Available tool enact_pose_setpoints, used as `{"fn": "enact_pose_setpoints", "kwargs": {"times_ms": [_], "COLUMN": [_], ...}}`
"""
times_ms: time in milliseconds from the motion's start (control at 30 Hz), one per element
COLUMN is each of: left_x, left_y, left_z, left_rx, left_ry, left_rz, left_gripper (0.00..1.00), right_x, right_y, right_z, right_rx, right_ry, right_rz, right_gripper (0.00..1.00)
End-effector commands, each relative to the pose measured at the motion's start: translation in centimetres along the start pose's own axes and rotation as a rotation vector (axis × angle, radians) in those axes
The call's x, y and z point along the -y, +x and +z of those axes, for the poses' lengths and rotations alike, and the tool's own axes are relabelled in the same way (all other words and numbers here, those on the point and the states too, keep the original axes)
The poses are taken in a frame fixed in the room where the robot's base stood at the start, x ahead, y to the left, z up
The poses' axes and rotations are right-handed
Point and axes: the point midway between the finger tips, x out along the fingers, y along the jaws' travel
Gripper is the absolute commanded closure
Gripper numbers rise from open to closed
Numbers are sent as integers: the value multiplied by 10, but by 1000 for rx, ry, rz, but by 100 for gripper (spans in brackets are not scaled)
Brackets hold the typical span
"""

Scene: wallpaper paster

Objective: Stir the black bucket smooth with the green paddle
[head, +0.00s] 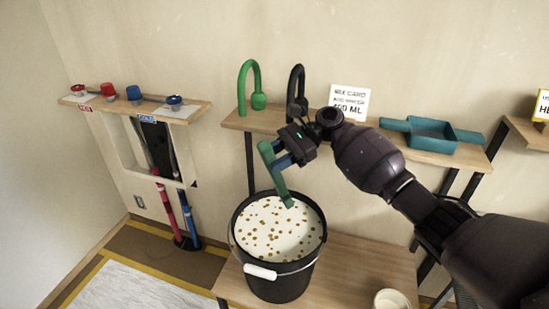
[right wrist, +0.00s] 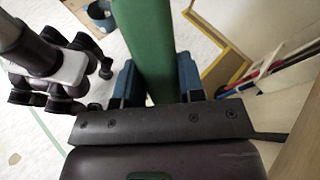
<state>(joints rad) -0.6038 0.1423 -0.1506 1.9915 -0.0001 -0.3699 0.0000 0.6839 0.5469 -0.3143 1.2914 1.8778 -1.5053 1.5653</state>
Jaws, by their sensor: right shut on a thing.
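The black bucket (head: 282,287) stands on the low wooden bench in the head view, its white handle grip at the front. It holds white paste (head: 272,238) dotted with many brown lumps. My right gripper (head: 281,161) is shut on the green paddle (head: 277,180) above the back of the bucket. The paddle tilts, and its lower end is over the paste near the back rim; I cannot tell whether it touches. In the right wrist view, the green paddle (right wrist: 143,45) runs between the blue fingers. My left gripper is not in view.
The wooden shelf behind carries a green curved spout (head: 243,88), a black one (head: 297,88), a white mix card (head: 349,102) and a teal tray (head: 432,134). A pale cup (head: 390,299) stands at the bench front. Red and blue knobs sit on the left shelf (head: 190,112).

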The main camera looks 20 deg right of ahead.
Motion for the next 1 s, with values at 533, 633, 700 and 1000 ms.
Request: {"fn": "enact_pose_setpoints", "kwargs": {"times_ms": [533,633,700,1000], "left_x": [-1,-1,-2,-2], "left_y": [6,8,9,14], "left_z": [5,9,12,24], "left_rx": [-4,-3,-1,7], "left_ry": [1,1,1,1], "left_rz": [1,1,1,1], "left_gripper": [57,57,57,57], "right_x": [-9,-14,-17,-31], "right_y": [10,16,20,35], "right_z": [-9,-13,-16,-28], "right_rx": [77,77,77,77], "right_ry": [-1,-1,-1,-2], "right_rz": [-36,-36,-36,-35], "right_gripper": [94,94,94,94]}}
